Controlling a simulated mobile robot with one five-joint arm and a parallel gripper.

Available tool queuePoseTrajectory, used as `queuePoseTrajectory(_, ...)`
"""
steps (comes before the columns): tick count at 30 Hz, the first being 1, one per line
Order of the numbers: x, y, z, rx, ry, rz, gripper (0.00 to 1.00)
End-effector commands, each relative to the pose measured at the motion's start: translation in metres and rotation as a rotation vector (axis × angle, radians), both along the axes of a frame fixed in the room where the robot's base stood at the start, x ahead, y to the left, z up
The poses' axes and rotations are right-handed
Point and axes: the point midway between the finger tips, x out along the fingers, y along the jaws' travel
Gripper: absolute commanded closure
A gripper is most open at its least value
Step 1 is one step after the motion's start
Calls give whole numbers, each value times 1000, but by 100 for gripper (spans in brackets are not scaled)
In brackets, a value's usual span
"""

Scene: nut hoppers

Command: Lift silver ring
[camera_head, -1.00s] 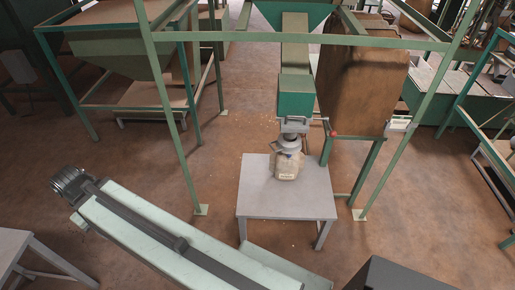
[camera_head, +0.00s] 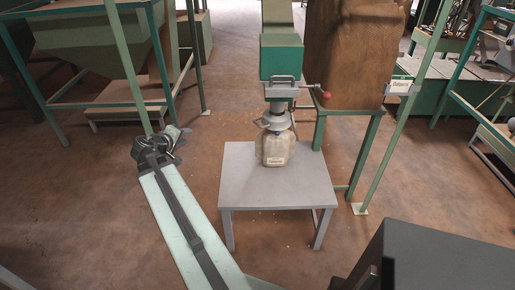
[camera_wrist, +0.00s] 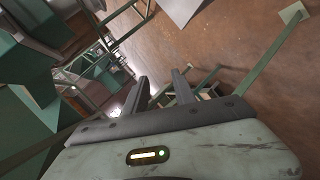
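A silver-grey ring (camera_head: 274,123) sits at the neck of a pale labelled sack (camera_head: 274,149), under the hopper spout (camera_head: 279,105). The sack stands upright on a grey table (camera_head: 240,195). I cannot tell how tightly the ring fits around the neck. My gripper (camera_head: 162,142) is to the left of the table, well apart from the ring. In the wrist view its two fingers (camera_wrist: 160,80) stand apart with nothing held between them. I cannot make out the ring or the sack in the wrist view.
A green chute box (camera_head: 287,58) with a red-knobbed lever (camera_head: 325,94) hangs over the sack. A brown bin (camera_head: 350,60) and green frame legs (camera_head: 365,155) stand to the right. A dark box (camera_head: 430,255) is at the front right.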

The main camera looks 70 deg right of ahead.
Motion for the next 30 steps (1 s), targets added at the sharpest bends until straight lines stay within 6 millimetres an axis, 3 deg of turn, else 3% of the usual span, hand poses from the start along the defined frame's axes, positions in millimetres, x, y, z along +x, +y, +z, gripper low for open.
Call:
queuePoseTrajectory(1, -25, -37, -39, -81, 25, -19, 68)
queuePoseTrajectory(3, -59, -81, -50, -196, 76, -32, 68)
queuePoseTrajectory(6, -106, -131, -65, -334, 166, -35, 68)
queuePoseTrajectory(9, -145, -165, -76, -434, 261, -29, 68)
queuePoseTrajectory(12, -173, -186, -84, -494, 337, -18, 68)
queuePoseTrajectory(16, -191, -198, -84, -528, 393, -8, 68)
queuePoseTrajectory(23, -193, -203, -79, -535, 403, -5, 68)
queuePoseTrajectory(30, -193, -237, -78, -534, 402, -8, 68)
